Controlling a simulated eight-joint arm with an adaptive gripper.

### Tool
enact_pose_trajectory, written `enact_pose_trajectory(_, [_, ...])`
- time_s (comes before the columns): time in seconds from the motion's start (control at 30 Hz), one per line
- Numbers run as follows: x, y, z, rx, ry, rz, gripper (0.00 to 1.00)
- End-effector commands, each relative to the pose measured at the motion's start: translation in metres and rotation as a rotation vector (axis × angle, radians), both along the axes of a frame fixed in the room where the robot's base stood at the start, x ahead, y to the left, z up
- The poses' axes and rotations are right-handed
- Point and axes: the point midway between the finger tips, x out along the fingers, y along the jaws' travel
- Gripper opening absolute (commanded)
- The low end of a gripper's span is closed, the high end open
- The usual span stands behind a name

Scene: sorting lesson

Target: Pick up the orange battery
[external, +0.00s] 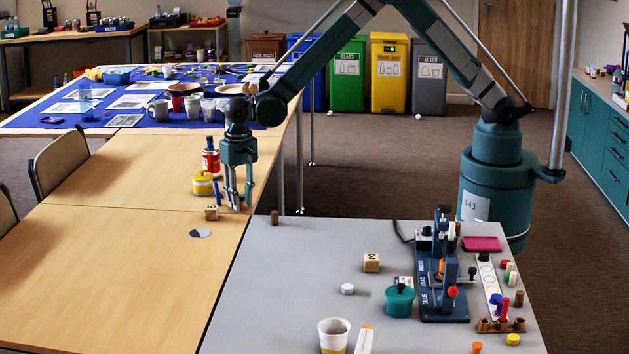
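My gripper (238,203) points straight down over the wooden table, near its right edge. A small orange thing (243,206), possibly the orange battery, shows low down at the fingertips. It is mostly hidden by the fingers, and I cannot tell whether they touch it. The fingers hang side by side, but the view is too small to tell whether they are closed on it.
A numbered wooden cube (211,212) stands just left of the fingertips. A yellow tub (202,184) and a red bottle (211,158) stand close behind. A grey table (290,290) with a blue device (443,300) and a teal pot (399,300) adjoins at right. The wooden table's front left is clear.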

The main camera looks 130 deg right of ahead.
Motion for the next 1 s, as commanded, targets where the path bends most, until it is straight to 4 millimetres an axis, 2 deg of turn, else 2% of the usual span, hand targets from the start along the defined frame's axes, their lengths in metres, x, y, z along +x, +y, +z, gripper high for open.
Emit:
enact_pose_trajectory(0.03, [0.000,0.000,0.000,0.000,0.000,0.000,0.18])
enact_pose_trajectory(0.17, [0.000,0.000,0.000,0.000,0.000,0.000,0.03])
enact_pose_trajectory(0.57, [0.000,0.000,0.004,0.000,0.000,0.000,0.02])
enact_pose_trajectory(0.77, [0.000,0.000,0.020,0.000,0.000,0.000,0.02])
enact_pose_trajectory(1.0, [0.000,0.000,0.056,0.000,0.000,0.000,0.02])
